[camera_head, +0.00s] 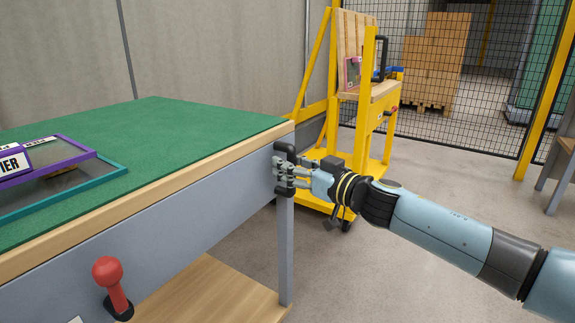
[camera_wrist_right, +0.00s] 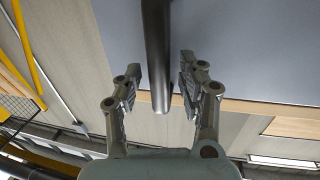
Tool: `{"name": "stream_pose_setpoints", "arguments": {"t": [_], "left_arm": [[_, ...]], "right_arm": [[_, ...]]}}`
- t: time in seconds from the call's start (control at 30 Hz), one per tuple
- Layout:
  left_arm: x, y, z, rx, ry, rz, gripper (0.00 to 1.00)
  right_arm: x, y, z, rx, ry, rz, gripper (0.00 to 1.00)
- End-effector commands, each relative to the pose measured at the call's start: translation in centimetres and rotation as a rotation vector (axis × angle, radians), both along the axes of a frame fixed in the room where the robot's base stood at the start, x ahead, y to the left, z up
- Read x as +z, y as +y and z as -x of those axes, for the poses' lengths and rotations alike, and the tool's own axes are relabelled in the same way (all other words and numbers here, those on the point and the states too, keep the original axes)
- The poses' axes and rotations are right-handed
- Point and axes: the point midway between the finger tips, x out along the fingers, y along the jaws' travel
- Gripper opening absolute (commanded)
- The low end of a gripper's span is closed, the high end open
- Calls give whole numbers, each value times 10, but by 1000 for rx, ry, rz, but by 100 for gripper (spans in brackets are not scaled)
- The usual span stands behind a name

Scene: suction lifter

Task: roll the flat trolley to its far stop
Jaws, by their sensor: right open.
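A long table with a green top (camera_head: 190,128), wooden edges and grey side panels fills the left of the head view. It may be the flat trolley; its wheels and any stop are not visible. A black upright handle (camera_head: 283,163) sits at its near right corner. My right gripper (camera_head: 287,175) is at this handle, fingers open. In the right wrist view the dark handle bar (camera_wrist_right: 156,60) runs between the two parted fingers (camera_wrist_right: 160,88), with gaps on both sides. My left gripper is not in view.
Purple- and teal-framed panels (camera_head: 75,167) lie on the green top. A red-knobbed lever (camera_head: 108,272) stands at the table's side. A yellow wheeled rack (camera_head: 376,130) stands behind my right arm. Mesh fencing (camera_head: 480,60) closes the back.

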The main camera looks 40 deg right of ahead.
Motion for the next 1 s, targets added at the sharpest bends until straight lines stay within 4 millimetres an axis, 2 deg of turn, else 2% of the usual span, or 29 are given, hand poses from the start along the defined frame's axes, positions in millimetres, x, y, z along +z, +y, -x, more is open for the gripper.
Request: {"name": "stream_pose_setpoints", "arguments": {"t": [0.13,0.4,0.43,1.0], "left_arm": [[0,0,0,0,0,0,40],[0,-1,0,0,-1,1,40],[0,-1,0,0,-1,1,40],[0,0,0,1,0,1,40]], "right_arm": [[0,0,0,0,0,0,38],[0,0,0,0,0,0,2],[0,0,0,0,0,-1,0],[-1,0,1,0,2,-1,0]]}}
